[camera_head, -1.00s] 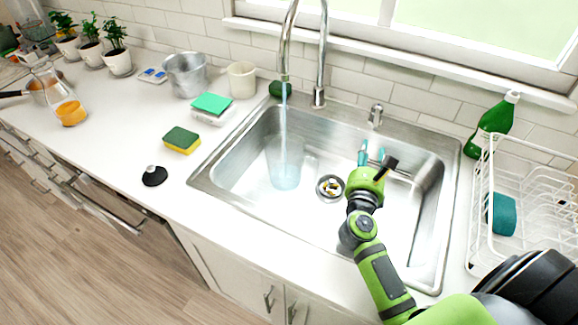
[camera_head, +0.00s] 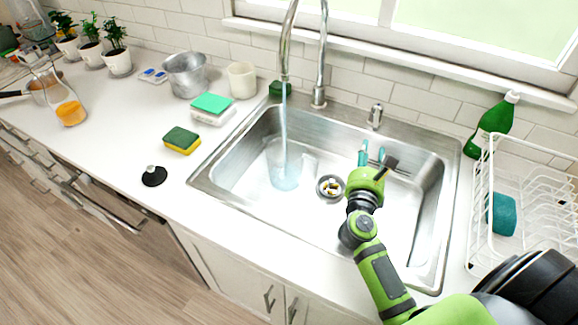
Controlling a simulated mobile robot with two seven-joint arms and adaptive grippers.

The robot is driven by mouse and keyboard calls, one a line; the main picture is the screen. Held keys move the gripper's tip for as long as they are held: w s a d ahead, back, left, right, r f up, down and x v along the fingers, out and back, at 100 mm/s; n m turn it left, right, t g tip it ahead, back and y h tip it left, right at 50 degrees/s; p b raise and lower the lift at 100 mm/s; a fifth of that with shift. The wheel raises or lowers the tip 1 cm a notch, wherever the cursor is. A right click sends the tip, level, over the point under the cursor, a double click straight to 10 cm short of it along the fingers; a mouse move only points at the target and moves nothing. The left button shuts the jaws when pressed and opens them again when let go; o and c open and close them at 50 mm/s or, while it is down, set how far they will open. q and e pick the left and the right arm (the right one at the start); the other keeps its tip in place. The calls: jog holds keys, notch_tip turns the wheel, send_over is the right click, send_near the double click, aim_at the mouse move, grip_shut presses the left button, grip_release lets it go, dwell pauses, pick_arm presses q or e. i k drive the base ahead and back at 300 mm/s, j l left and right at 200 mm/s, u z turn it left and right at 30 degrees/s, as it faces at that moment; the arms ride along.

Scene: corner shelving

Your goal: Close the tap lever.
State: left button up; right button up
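The tall chrome tap (camera_head: 322,60) stands behind the sink (camera_head: 240,135), and water (camera_head: 285,125) runs from its spout into a clear glass (camera_head: 288,165) in the basin. A short metal fitting (camera_head: 375,116), apparently the tap lever, stands on the back rim to the right of the tap. My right gripper (camera_head: 371,154) is over the basin, in front of and below that fitting, pointing toward the back wall. Its two teal fingertips are apart, with nothing visible between them, and do not appear to touch the fitting. My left gripper is out of view.
A drain (camera_head: 330,188) holding small pieces lies in the basin. A white dish rack (camera_head: 480,215) and green bottle (camera_head: 495,122) stand on the right. Sponges (camera_head: 182,140), a cup (camera_head: 242,79) and a metal pot (camera_head: 186,74) are on the left counter. A window ledge runs behind.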

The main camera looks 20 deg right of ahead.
aim_at(378, 108)
jog(key=i+j+z, duration=0.15)
jog(key=z, duration=0.3)
jog(key=i+j+z, duration=0.1)
jog(key=z, duration=0.3)
jog(key=j, duration=0.1)
